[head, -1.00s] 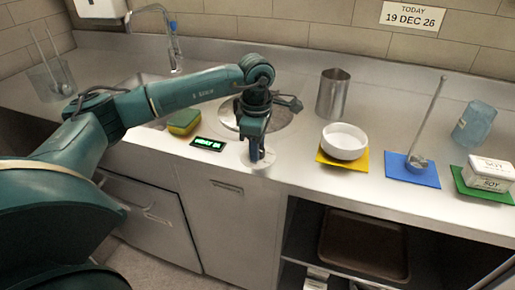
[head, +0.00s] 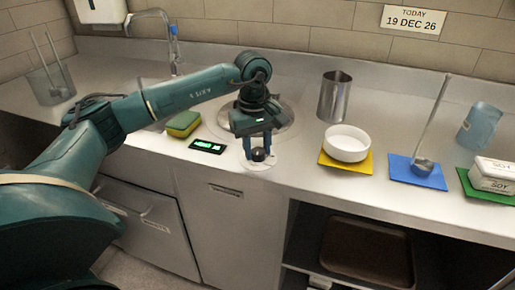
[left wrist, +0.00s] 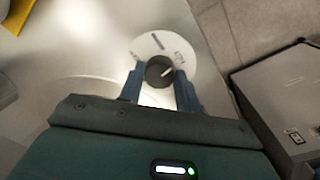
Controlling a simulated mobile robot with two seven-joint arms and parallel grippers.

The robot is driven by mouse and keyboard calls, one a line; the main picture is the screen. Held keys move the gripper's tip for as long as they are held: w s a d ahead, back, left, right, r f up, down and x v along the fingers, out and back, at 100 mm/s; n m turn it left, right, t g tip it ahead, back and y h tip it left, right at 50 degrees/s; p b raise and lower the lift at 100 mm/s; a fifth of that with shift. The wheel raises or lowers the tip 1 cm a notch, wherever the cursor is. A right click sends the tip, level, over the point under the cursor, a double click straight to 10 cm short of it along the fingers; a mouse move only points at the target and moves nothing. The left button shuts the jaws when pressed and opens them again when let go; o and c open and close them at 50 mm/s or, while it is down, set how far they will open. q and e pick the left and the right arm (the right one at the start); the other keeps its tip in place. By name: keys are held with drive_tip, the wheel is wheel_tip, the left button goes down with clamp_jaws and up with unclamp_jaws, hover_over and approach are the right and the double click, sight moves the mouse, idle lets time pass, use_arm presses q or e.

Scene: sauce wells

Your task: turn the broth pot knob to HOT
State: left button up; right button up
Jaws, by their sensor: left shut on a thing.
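The broth pot knob (head: 259,155) is a small dark round knob on a white dial plate (head: 260,166) at the counter's front edge. In the left wrist view the knob (left wrist: 158,71) has a pale pointer line toward the right. Its dial plate (left wrist: 165,44) carries dark marks and lettering too blurred to read surely. My left gripper (head: 257,149) points down over the knob, shut on it, with one blue finger on each side. The fingers also show in the left wrist view (left wrist: 160,82). The round pot well (head: 285,112) lies behind, partly hidden by my arm. My right gripper is not in view.
A small display (head: 208,146) with green text lies left of the knob, near a sponge (head: 184,123). To the right stand a metal cup (head: 334,97), a white bowl (head: 346,142) on a yellow mat, a ladle (head: 423,166) on a blue mat and a soy container (head: 492,174).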

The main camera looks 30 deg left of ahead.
sight(254, 151)
use_arm(q)
drive_tip(key=shift+w+r+m, duration=0.1)
drive_tip(key=shift+m, duration=0.7)
drive_tip(key=o, duration=1)
drive_tip(key=shift+c, duration=0.2)
wheel_tip(254, 151, up, 13)
drive_tip(key=shift+s+a, duration=0.25)
drive_tip(key=shift+s, duration=0.1)
